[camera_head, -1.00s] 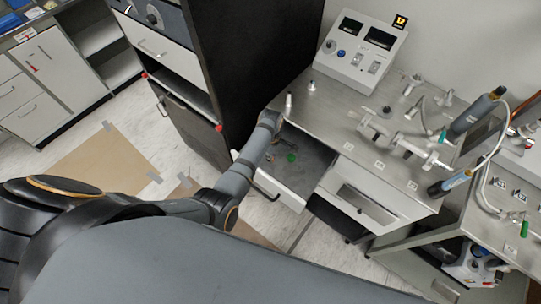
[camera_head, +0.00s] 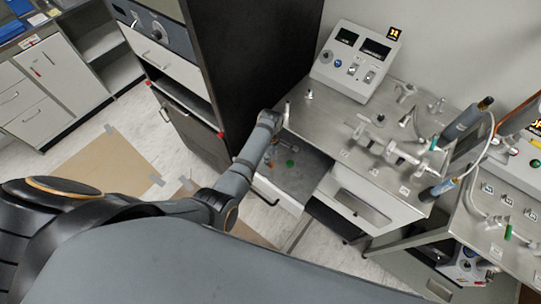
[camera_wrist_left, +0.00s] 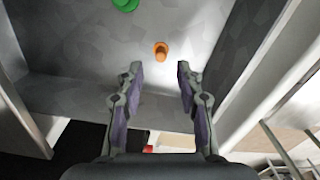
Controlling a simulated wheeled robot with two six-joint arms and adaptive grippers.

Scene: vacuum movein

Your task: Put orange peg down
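An orange peg (camera_wrist_left: 161,50) stands on the grey floor of the open drawer (camera_head: 294,184), in the left wrist view. My left gripper (camera_wrist_left: 156,70) is open, its two fingertips apart on either side just short of the peg, with nothing between them. A green peg (camera_wrist_left: 125,4) lies farther in, cut by the top edge; it also shows in the head view (camera_head: 291,163). In the head view my left arm reaches over the drawer and its fingers are small and hard to make out. My right gripper is not in view.
The metal bench (camera_head: 325,125) above the drawer carries a control box (camera_head: 355,55) and glass and tube fittings (camera_head: 390,140). A tall dark cabinet (camera_head: 250,65) stands left of the drawer. A small red thing (camera_wrist_left: 148,149) shows below the fingers in the wrist view.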

